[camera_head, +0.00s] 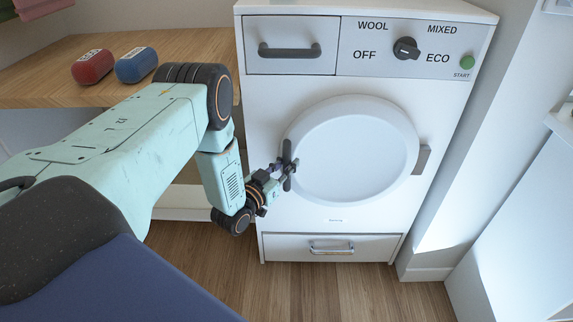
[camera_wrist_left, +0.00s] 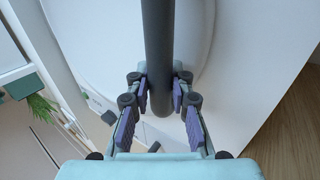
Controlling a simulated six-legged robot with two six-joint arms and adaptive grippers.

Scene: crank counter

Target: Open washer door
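The white washer (camera_head: 250,200) has a round, closed door (camera_head: 355,150) with a grey hinge block (camera_head: 422,159) on its right. The dark vertical door handle (camera_head: 287,172) is at the door's left edge. My left gripper (camera_head: 285,168) is at this handle. In the left wrist view the handle (camera_wrist_left: 158,50) runs between the fingers of my left gripper (camera_wrist_left: 160,95). The finger pads appear to touch it from both sides near its lower end. Part of the handle is hidden by the fingers in the head view. My right gripper is not in view.
Above the door are a drawer with a dark handle (camera_head: 290,50), a knob (camera_head: 406,48) and a green start button (camera_head: 467,62). A lower drawer (camera_head: 330,247) is beneath. A red can (camera_head: 92,67) and a blue can (camera_head: 136,65) lie on a wooden counter (camera_head: 45,85) at left.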

